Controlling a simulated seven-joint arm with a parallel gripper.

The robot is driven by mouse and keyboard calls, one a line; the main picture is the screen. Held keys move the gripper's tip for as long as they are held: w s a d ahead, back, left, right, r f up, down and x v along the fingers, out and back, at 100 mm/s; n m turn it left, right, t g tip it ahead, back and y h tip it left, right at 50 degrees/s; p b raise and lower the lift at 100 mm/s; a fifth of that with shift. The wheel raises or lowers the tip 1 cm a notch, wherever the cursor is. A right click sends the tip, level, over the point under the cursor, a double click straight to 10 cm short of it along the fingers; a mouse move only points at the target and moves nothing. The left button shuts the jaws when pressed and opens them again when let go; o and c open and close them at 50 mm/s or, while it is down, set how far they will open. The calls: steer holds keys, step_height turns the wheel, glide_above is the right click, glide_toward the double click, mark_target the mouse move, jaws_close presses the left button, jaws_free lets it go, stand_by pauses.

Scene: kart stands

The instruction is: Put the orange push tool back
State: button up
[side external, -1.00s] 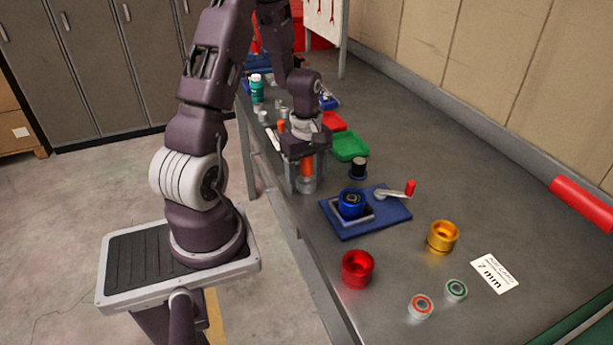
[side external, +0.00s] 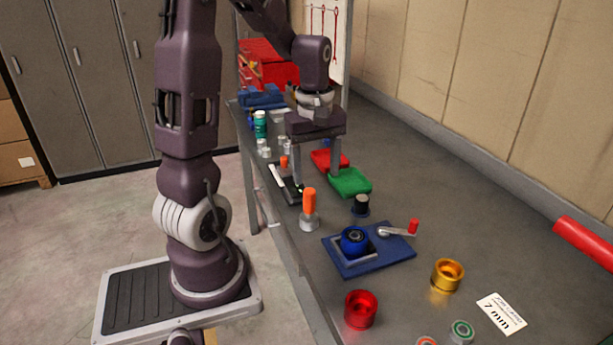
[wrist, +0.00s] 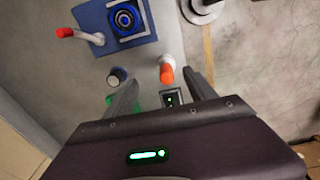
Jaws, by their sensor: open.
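The orange push tool (side external: 309,201) stands upright in a round grey holder (side external: 309,222) near the table's front edge. In the wrist view its orange handle (wrist: 167,74) shows ahead of the fingers, seen from above. My gripper (side external: 316,183) is open and empty. It is above the table, beyond the tool in the side view and apart from it. Its two fingers also show in the wrist view (wrist: 161,77), with nothing held between them.
A blue fixture (side external: 368,251) holding a blue round part stands close by, with a red-knobbed crank. A black-topped cylinder (side external: 361,204), green tray (side external: 350,182) and red tray (side external: 328,160) are near my gripper. Red (side external: 361,309) and gold (side external: 447,274) cups stand nearer the camera.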

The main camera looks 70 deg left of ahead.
steer(key=s+d+r+m+t, duration=0.2)
steer(key=s+d+r+m, duration=0.2)
steer(key=d+m, duration=0.4)
steer(key=s+d+r+m+t, duration=0.3)
steer(key=s+d+r+m, duration=0.2)
steer(key=d+m, duration=0.4)
steer(key=shift+s+d+r+m, duration=0.3)
steer(key=shift+s+d, duration=0.35)
steer(key=shift+d, duration=0.25)
